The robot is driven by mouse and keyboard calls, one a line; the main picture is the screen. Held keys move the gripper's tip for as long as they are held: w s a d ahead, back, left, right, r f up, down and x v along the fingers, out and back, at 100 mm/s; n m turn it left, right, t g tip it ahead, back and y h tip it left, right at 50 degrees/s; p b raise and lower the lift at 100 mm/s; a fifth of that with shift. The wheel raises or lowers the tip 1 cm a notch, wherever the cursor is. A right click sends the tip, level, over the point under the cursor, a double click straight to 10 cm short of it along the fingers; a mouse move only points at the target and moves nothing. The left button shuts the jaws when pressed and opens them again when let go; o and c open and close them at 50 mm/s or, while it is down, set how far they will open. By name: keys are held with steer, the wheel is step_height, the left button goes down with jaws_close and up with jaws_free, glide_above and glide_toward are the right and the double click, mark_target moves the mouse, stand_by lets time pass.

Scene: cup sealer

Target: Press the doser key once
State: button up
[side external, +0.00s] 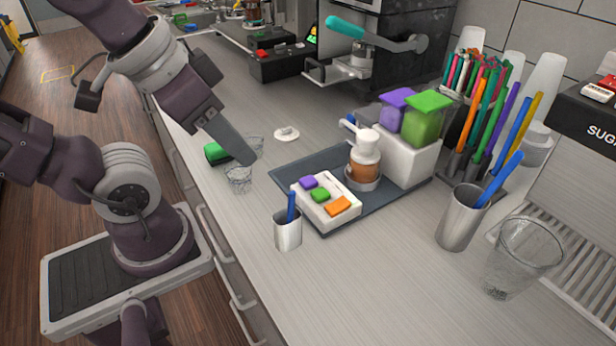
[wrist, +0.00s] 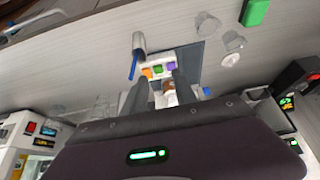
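A white key block (side external: 326,203) lies on the front of a dark tray (side external: 386,190), with a purple key (side external: 307,182), a green key (side external: 320,195) and an orange key (side external: 339,206) on top. The same keys show in the wrist view, for example the green key (wrist: 157,69). No label marks any key as the doser's. A white-topped pump bottle (side external: 364,158) with amber contents stands behind the block. My gripper (wrist: 160,78) is open and empty, its two fingers apart. In the side view it hangs above the counter, left of the tray, touching no key.
A metal cup (side external: 288,233) with a blue stick stands by the tray's front corner. Clear glasses (side external: 238,180) and a green block (side external: 215,153) are near my gripper. A white box (side external: 409,160) with purple and green containers stands behind. Pen-filled holders and a sugar-labelled machine (side external: 590,120) are right.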

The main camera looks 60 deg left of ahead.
jaws_close()
stand_by(1.5)
